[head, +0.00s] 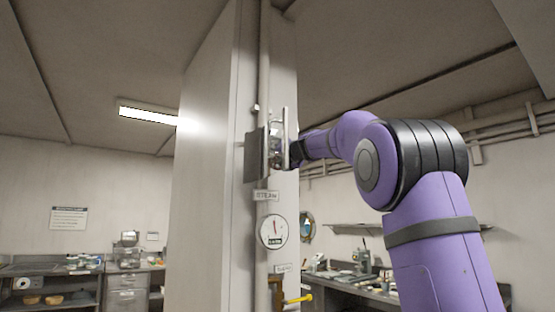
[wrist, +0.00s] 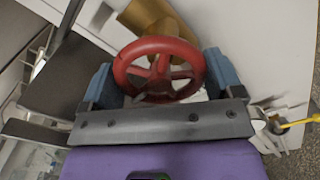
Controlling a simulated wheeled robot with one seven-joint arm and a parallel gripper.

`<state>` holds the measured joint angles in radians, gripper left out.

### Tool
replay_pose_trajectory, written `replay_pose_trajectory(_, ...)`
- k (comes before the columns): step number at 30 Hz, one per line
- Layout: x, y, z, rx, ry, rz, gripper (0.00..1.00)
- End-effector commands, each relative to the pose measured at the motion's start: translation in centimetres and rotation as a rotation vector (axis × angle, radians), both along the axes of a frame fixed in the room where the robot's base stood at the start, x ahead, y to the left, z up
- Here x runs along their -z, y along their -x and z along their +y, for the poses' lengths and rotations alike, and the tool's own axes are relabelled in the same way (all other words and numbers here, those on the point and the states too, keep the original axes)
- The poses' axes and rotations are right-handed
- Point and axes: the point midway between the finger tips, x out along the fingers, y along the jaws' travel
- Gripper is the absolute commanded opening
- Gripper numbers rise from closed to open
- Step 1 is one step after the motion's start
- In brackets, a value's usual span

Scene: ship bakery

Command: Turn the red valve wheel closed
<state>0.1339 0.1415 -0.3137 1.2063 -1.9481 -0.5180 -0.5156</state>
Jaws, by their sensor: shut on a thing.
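The red valve wheel (wrist: 160,46) is a spoked ring in the middle of the wrist view, in front of a brass-coloured valve body (wrist: 160,16). My gripper (wrist: 160,78) has its two blue-grey fingers at the left and right sides of the wheel's rim and is shut on it. In the head view my gripper (head: 284,152) is up at the column, beside the pipe. There the wheel is hidden behind a dark plate and my gripper.
A dark plate (head: 255,154) stands just left of my gripper. Counters with bakery items line both sides. A wide pale column (head: 205,150) stands at left.

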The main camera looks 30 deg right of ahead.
Motion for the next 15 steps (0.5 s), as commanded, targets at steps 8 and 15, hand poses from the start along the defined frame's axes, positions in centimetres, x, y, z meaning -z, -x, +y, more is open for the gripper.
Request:
replay_pose_trajectory(8,0.08,-0.03,-0.01,-0.001,-0.263,0.010,0.62)
replay_pose_trajectory(15,0.10,-0.02,-0.06,0.001,-0.491,0.017,0.62)
